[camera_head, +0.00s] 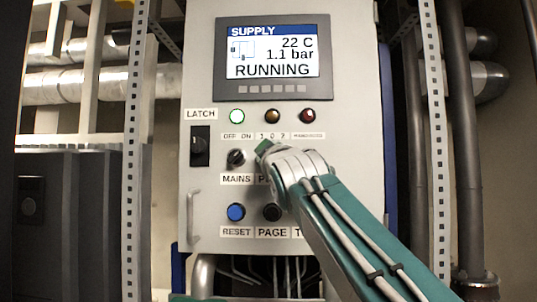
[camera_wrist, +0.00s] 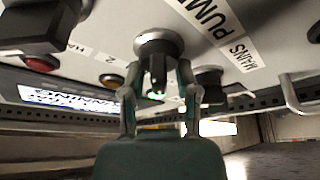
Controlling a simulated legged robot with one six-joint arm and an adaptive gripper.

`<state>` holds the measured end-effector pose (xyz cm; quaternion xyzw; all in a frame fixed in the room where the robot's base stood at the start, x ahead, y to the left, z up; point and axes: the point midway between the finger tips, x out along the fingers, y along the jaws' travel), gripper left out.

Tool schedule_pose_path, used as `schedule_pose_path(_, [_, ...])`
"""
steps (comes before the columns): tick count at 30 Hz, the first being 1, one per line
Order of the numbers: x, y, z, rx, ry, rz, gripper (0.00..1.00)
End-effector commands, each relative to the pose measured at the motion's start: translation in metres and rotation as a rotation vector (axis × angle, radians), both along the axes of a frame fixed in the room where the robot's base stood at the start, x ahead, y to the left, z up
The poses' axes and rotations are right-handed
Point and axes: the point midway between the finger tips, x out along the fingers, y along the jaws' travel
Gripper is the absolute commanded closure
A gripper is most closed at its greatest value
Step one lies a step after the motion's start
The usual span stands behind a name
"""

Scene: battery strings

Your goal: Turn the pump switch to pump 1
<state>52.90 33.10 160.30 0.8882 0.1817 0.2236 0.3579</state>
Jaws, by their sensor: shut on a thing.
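The pump switch (camera_wrist: 158,46) is a rotary knob with a pale round collar and a dark handle, in the upper middle of the wrist view. My gripper (camera_wrist: 160,92) has one finger on each side of the handle and is shut on it. In the head view my gripper (camera_head: 267,150) is at the panel, just below the "1 0 2" label (camera_head: 271,136). It hides the pump switch there, so I cannot tell which position the handle points to.
The mains switch (camera_head: 236,158) is close to the left of my gripper. Blue reset (camera_head: 236,212) and black page (camera_head: 272,212) buttons sit below. The latch switch (camera_head: 199,146) is farther left. Green (camera_head: 237,116), amber and red lamps are above; the display (camera_head: 273,54) reads RUNNING.

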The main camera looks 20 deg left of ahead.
Motion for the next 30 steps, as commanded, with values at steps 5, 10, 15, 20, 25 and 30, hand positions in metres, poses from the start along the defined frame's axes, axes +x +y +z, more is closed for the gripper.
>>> schedule_pose_path(5, [0.002, 0.002, -0.004, -0.005, 0.008, 0.000, 1.00])
schedule_pose_path(10, [0.002, 0.002, -0.004, -0.005, 0.007, 0.001, 0.50])
schedule_pose_path(15, [0.001, 0.001, -0.003, -0.003, 0.005, 0.000, 0.50])
schedule_pose_path(20, [0.000, 0.000, -0.002, -0.002, 0.004, 0.000, 0.50])
schedule_pose_path(25, [-0.011, -0.007, -0.003, -0.001, 0.003, -0.002, 0.50])
schedule_pose_path(30, [-0.026, -0.015, -0.010, -0.002, 0.004, 0.000, 0.50])
